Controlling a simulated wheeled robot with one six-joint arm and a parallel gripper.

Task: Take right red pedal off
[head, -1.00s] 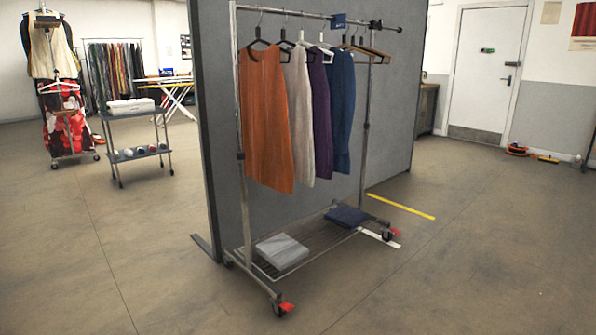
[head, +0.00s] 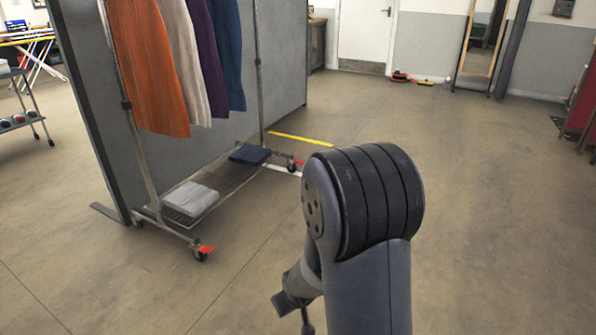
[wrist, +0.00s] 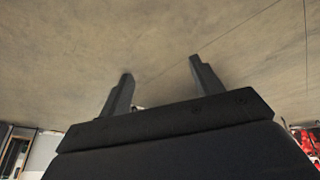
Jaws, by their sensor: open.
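The rolling garment rack (head: 127,104) stands left of centre in the head view. Its right red pedal (head: 299,163) is a small red tab on the caster at the rack's far right end. Another red pedal (head: 206,249) is on the nearer caster at the front left. My gripper (wrist: 160,66) is open and empty in the wrist view, with bare floor beyond its fingers. In the head view my arm reaches down right of the rack, and the gripper is mostly cut off at the bottom edge. The gripper is apart from both pedals.
A grey folded cloth (head: 191,199) and a navy one (head: 250,154) lie on the rack's lower shelf. A grey partition (head: 82,100) stands behind the rack. Yellow tape (head: 300,138) marks the floor. Floor right of the rack is clear.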

